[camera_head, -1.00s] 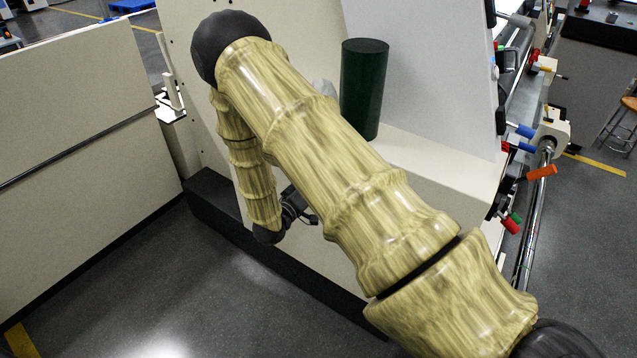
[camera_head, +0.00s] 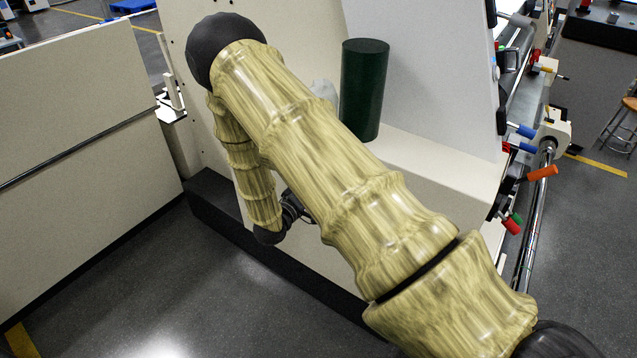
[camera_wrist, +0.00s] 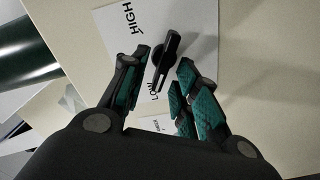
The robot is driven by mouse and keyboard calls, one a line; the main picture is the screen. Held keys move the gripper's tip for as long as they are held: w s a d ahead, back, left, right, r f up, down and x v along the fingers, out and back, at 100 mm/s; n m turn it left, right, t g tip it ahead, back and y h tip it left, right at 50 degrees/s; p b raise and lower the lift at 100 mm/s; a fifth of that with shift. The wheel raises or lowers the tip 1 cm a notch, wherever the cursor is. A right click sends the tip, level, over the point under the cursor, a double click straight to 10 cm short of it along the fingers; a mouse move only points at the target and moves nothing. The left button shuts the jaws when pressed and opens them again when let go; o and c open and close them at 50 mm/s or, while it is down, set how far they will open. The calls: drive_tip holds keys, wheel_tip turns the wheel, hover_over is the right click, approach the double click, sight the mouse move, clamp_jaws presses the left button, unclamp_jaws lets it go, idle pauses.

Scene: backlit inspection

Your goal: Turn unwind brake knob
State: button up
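The brake knob (camera_wrist: 166,62) is a black bar-shaped handle with a round hub, set on a white label plate (camera_wrist: 205,45) printed HIGH and LOW. It stands tilted across the plate in the wrist view. My gripper (camera_wrist: 164,60) is open, with one dark, teal-padded finger on each side of the knob's handle. A gap shows between the handle and each finger; I cannot tell how deep the fingers reach around it. In the head view, my gripper (camera_head: 290,208) is mostly hidden behind my arm, near the cream machine side, and the knob is hidden.
A dark green cylinder (camera_head: 364,90) stands on the cream ledge (camera_head: 440,160) and also shows in the wrist view (camera_wrist: 28,45). A beige panel (camera_head: 80,120) stands at left, with open floor (camera_head: 170,290) before it. Rollers and coloured handles (camera_head: 541,172) are at right.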

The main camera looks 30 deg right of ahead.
drive_tip(key=shift+a, duration=0.15)
drive_tip(key=v, duration=1.1)
drive_tip(key=shift+s+a, duration=0.2)
drive_tip(key=shift+a, duration=0.15)
drive_tip(key=shift+f, duration=0.1)
drive_tip(key=s+a+f+n+y, duration=0.1)
drive_tip(key=s+f+y, duration=0.45)
drive_tip(key=f, duration=0.35)
drive_tip(key=s+a+f+n+y, duration=0.1)
drive_tip(key=s+f+y, duration=0.4)
drive_tip(key=s+f, duration=0.3)
drive_tip(key=s+a+f+g+y, duration=0.2)
drive_tip(key=s, duration=0.5)
drive_tip(key=s+a+f+g+y, duration=0.1)
drive_tip(key=s+a+g+y, duration=0.1)
drive_tip(key=s, duration=0.6)
drive_tip(key=s+a+f+m+g+y, duration=0.1)
drive_tip(key=s+a+f+g+y, duration=0.1)
drive_tip(key=s, duration=0.5)
drive_tip(key=shift+s+f+g, duration=0.15)
drive_tip(key=shift+f+g, duration=0.25)
drive_tip(key=shift+a, duration=0.1)
